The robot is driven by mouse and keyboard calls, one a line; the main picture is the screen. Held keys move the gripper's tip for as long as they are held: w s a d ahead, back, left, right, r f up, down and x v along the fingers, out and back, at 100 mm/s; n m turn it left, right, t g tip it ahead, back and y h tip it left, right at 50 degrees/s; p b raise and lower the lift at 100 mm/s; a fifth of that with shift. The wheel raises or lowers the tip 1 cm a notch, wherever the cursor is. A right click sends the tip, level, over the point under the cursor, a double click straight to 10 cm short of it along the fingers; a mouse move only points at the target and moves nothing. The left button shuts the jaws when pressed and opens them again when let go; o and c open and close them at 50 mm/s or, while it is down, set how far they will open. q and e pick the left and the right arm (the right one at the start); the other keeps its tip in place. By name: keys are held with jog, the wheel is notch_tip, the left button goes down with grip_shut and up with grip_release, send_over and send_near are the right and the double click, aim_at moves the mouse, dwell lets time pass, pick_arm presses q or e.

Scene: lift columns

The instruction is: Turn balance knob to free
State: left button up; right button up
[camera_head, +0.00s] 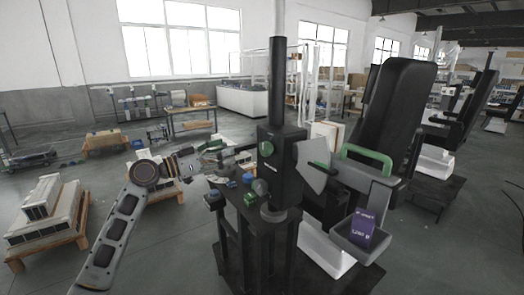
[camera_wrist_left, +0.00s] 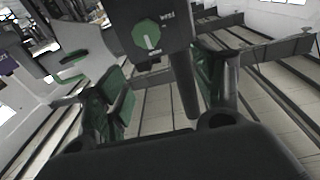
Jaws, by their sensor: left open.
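The balance knob (camera_head: 266,148) is a green dial on the front of a black box (camera_head: 286,162) on the column. In the left wrist view the green knob (camera_wrist_left: 144,32) shows as a many-sided dial with a white mark pointing down. A small label at its upper right is hard to read. My right gripper does not show.
Below the box, a black stand holds a blue button (camera_head: 248,178) and a green button (camera_head: 250,198). A green handle (camera_head: 366,158) and a grey tray with a purple box (camera_head: 362,230) are at the right.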

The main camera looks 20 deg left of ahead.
pick_arm(q)
jog(key=f+m+g, duration=0.1)
jog(key=m, duration=0.1)
jog(key=m+p, duration=0.2)
jog(key=m, duration=0.2)
send_near(263, 149)
jog(key=x, duration=0.3)
jog(key=p+x, duration=0.1)
jog(key=x, duration=0.4)
jog(key=shift+w+p, duration=0.2)
jog(key=shift+p, duration=0.15)
jog(key=shift+w+d, duration=0.5)
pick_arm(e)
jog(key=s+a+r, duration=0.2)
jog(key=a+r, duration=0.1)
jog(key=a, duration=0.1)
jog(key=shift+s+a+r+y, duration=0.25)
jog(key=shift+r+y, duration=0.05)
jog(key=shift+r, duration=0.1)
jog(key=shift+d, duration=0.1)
